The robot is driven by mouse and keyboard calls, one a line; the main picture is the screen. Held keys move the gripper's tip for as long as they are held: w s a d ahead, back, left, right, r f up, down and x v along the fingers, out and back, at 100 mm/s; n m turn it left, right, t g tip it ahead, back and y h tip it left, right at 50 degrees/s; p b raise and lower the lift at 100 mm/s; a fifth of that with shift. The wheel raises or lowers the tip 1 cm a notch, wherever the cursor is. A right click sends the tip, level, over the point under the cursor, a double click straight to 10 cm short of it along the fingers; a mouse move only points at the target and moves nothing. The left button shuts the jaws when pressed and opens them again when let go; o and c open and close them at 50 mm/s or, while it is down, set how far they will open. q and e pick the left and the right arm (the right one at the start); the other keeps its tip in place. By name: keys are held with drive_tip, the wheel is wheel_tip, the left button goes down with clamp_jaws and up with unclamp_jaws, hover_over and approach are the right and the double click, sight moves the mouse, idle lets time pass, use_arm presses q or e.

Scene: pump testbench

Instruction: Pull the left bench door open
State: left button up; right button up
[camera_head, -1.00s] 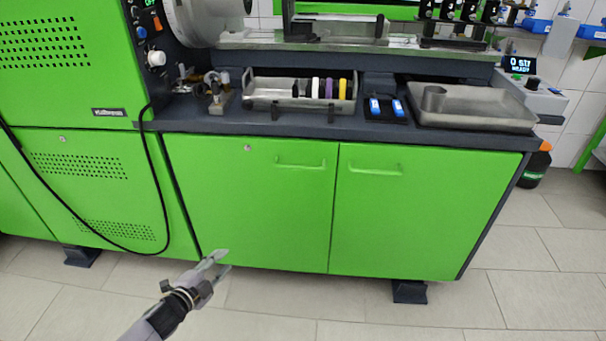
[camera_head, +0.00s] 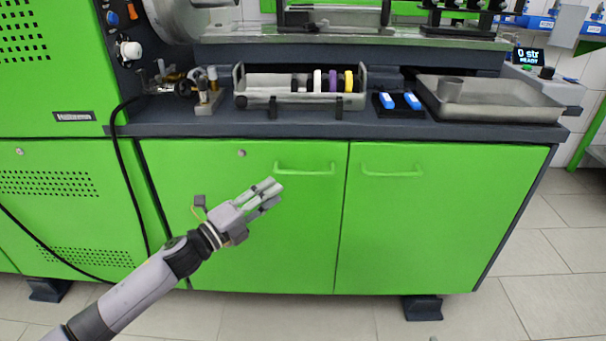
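The left bench door (camera_head: 300,235) is a green panel under the worktop, and it is shut. Its green bar handle (camera_head: 304,171) sits near the top right of the panel, with a small round lock at its upper left. My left gripper (camera_head: 276,190) is in front of this door, a little below and left of the handle and apart from it in the picture. Its fingers lie close together; whether they are fully shut is unclear, and nothing shows between them. The right bench door (camera_head: 430,230) is shut, with its own handle (camera_head: 392,172). My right gripper is not in view.
On the worktop (camera_head: 330,128) are a rack with coloured rings (camera_head: 300,95), two blue-marked items (camera_head: 400,101) and a metal tray (camera_head: 490,100). A black cable (camera_head: 128,185) hangs at the left. The tiled floor (camera_head: 530,290) at the right is clear.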

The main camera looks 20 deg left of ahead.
sight(303, 173)
use_arm(q)
drive_tip(key=shift+b+x, duration=0.35)
drive_tip(key=shift+x, duration=4.95)
drive_tip(key=shift+f, duration=0.1)
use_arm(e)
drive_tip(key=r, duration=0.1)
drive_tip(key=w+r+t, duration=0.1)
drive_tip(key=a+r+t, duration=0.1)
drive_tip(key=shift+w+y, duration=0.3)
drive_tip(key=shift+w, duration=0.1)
use_arm(q)
clamp_jaws()
